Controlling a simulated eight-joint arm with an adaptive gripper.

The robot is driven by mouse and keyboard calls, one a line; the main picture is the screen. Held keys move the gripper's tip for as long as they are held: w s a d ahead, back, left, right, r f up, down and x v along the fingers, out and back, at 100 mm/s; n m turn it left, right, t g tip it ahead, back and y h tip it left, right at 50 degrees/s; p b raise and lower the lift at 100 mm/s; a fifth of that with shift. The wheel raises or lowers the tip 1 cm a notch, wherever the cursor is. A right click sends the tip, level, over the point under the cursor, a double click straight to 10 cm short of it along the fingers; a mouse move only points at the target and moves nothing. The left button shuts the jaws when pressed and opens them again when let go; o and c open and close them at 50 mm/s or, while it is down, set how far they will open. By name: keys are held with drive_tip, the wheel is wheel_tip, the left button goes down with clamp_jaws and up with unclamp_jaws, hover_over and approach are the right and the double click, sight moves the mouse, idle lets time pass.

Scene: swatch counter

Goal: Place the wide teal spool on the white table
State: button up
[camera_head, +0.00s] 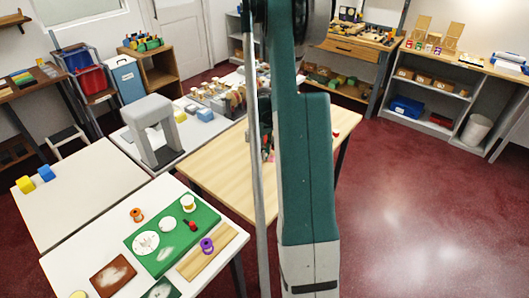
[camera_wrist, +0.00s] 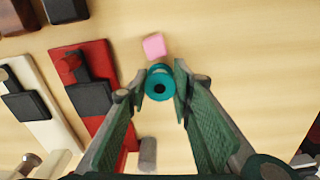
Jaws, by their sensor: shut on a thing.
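A wide teal spool with a dark centre hole (camera_wrist: 160,73) sits between the fingertips of my gripper (camera_wrist: 159,84) in the wrist view. My gripper is shut on it, above a pale wooden surface; I cannot tell whether the spool touches that surface. In the head view my arm hides the gripper and the spool. A white table (camera_head: 85,250) stands at the front left, carrying a green mat (camera_head: 160,262), an orange spool (camera_head: 137,214) and a purple spool (camera_head: 207,244). A second pale table (camera_head: 75,205) stands behind it, with yellow and blue blocks.
A pink block (camera_wrist: 153,46) lies just beyond the spool. A red base with dark parts (camera_wrist: 98,62) and a cream one (camera_wrist: 40,110) lie to the left. The pale wooden table (camera_head: 215,170) stands right of the white one. A grey arch (camera_head: 150,112) rises behind.

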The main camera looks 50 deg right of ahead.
drive_tip(key=o, duration=0.7)
drive_tip(key=shift+o, duration=0.2)
wheel_tip(320, 180, up, 12)
drive_tip(key=p, duration=0.1)
drive_tip(key=shift+p, duration=0.35)
drive_tip(key=shift+r, duration=0.1)
idle(0.4)
drive_tip(key=shift+a+r, duration=0.1)
